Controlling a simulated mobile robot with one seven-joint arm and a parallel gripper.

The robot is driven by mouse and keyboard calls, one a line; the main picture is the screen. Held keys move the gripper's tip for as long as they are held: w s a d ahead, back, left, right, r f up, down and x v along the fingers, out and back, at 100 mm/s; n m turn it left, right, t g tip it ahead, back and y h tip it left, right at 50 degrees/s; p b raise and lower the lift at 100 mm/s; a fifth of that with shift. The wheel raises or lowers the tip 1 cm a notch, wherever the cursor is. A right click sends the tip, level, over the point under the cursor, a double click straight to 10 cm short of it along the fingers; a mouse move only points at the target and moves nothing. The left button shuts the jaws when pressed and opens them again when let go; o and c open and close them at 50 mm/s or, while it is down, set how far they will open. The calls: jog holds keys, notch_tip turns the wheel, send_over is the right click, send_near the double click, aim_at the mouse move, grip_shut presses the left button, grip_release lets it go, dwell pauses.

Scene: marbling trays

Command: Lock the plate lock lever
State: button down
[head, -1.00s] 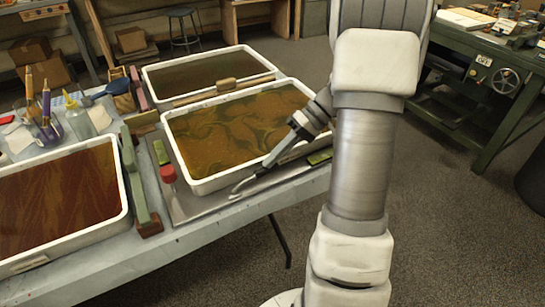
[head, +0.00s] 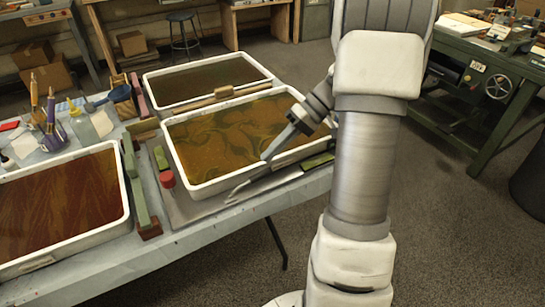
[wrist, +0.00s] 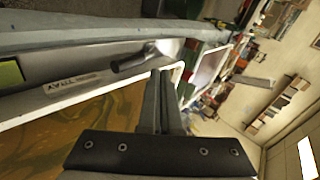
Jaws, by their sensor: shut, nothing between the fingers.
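A slim lever (head: 237,191) with a bright metal end lies low along the near side of the middle tray (head: 205,190). In the wrist view the lever shows as a dark grip (wrist: 130,62) on a metal arm, beside the tray's white wall. My gripper (head: 266,156) is shut and empty, pointing down-left over the tray's near rim. In the wrist view its fingers (wrist: 160,82) are together, to the right of the dark grip and apart from it in the picture. Whether the lever is locked is not clear.
A red knob (head: 167,179) stands at the tray's left corner. A green block (head: 318,161) lies at its right. A red-brown tray (head: 126,215) is at the left and another tray (head: 150,93) behind. Bottles and tools crowd the table's left side. Open floor lies in front.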

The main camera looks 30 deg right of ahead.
jog(key=p+v, duration=0.1)
jog(key=v, duration=0.7)
jog(key=shift+d+f+p, duration=0.15)
jog(key=shift+d+p, duration=0.15)
jog(key=shift+d, duration=0.15)
jog(key=shift+w, duration=0.1)
